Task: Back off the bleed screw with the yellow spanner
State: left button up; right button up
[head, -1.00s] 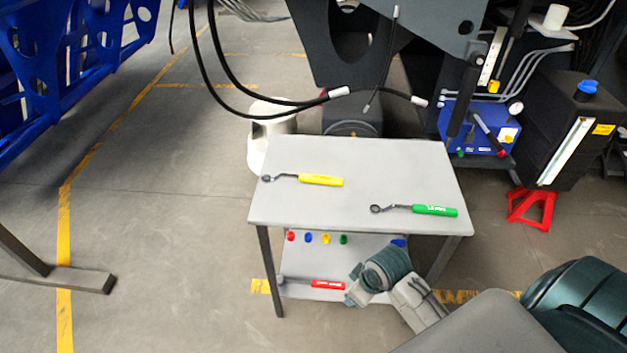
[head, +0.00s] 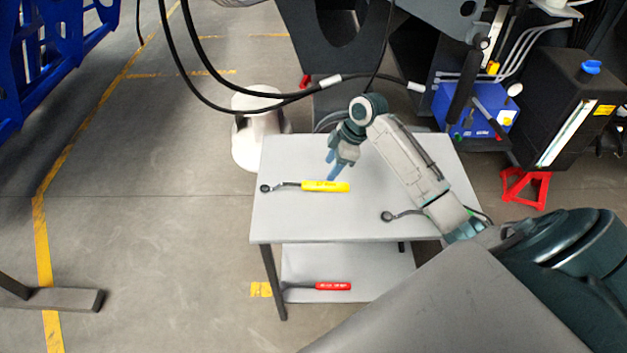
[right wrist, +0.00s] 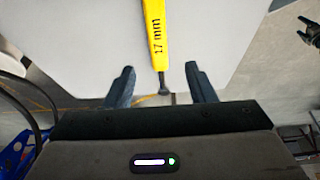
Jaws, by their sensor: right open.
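The yellow spanner (head: 326,187) lies flat on the grey trolley's top (head: 290,222), its dark ring end to the left. My right gripper (head: 332,172) is open and empty just above the yellow handle, pointing down. In the right wrist view the spanner's handle, marked 17 mm (right wrist: 158,38), runs up from between the open fingers (right wrist: 162,88), not touching either. I cannot make out the bleed screw.
A green spanner's dark ring end (head: 387,216) shows on the trolley top; my right arm hides its handle. A red spanner (head: 332,286) lies on the lower shelf. Black hoses (head: 235,105) hang behind the trolley, near a blue unit (head: 478,108) and black tank (head: 570,85).

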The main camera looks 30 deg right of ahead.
aim_at(318, 184)
pick_arm(q)
jog(key=s+g, duration=0.1)
jog(key=s, duration=0.5)
pick_arm(e)
jog(key=x, duration=0.2)
jog(key=shift+w+a+f, duration=0.1)
jog(key=shift+a+f, duration=0.1)
jog(key=shift+f, duration=0.15)
jog(key=p+x, duration=0.2)
jog(key=x, duration=0.2)
jog(key=shift+w+a+f, duration=0.1)
jog(key=shift+w+a, duration=0.05)
jog(key=shift+w, duration=0.1)
jog(key=shift+a+f, duration=0.1)
jog(key=shift+f, duration=0.2)
jog(key=shift+w+f, duration=0.1)
jog(key=shift+f, duration=0.3)
pick_arm(q)
jog(key=shift+t, duration=0.3)
jog(key=w+r, duration=0.2)
jog(key=w, duration=0.1)
jog(key=shift+w+r, duration=0.25)
jog(key=shift+r, duration=0.05)
jog(key=shift+s, duration=0.15)
pick_arm(e)
grip_shut()
